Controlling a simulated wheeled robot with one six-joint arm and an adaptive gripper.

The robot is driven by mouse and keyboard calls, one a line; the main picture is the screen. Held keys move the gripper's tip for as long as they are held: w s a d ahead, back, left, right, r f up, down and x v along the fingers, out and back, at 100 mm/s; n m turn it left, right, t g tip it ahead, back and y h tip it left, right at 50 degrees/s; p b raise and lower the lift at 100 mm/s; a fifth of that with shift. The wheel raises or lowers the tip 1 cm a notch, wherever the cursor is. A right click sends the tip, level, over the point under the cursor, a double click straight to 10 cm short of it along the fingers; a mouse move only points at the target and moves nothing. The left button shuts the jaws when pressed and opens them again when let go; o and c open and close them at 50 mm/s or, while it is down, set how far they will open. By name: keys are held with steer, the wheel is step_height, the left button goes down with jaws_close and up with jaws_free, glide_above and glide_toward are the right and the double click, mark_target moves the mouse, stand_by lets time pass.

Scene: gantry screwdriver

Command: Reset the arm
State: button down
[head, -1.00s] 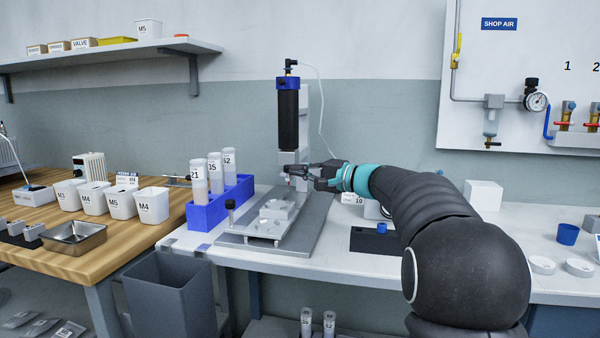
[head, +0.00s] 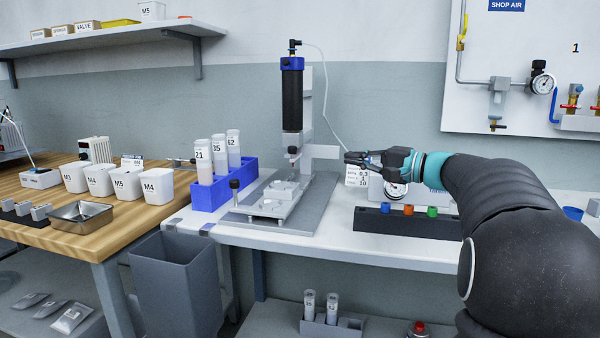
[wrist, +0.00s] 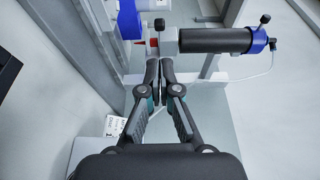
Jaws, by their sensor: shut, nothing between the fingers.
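My gripper (head: 352,157) is shut and empty. In the head view it points left in the air, just right of the gantry screwdriver (head: 292,95), above the bench. My arm reaches in from the right edge. The gantry screwdriver has a black cylinder with blue bands and stands upright over a metal base plate (head: 318,197) with a fixture (head: 275,197). In the wrist view the closed fingertips (wrist: 160,64) lie below the screwdriver body (wrist: 215,40) in the picture; I see no contact.
A blue rack (head: 245,183) with several numbered tubes stands left of the fixture. A dark strip (head: 398,226) with coloured caps lies on the bench below my gripper. A white label (head: 357,177) and a gauge (head: 396,190) are close by it. A grey bin (head: 172,265) stands at the bench front.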

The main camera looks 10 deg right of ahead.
steer(key=s+a+f+n+g+h+p, duration=0.25)
steer(key=s+a+f, duration=0.25)
steer(key=s+a, duration=0.3)
steer(key=s+a+f+n+g+h+p, duration=0.1)
steer(key=s+a+f+g+h, duration=0.3)
steer(key=s+a, duration=0.35)
steer(key=s+d+f+n+h+p, duration=0.1)
steer(key=s+f+n+h, duration=0.1)
steer(key=s+f, duration=0.3)
steer(key=s+d+f+n+h+p, duration=0.1)
steer(key=s+f, duration=0.5)
steer(key=s, duration=0.8)
steer(key=d+n+h, duration=0.1)
steer(key=n+h, duration=0.1)
steer(key=h, duration=0.1)
steer(key=shift+d+f+g, duration=0.2)
steer(key=shift+g, duration=0.15)
steer(key=shift+n, duration=0.25)
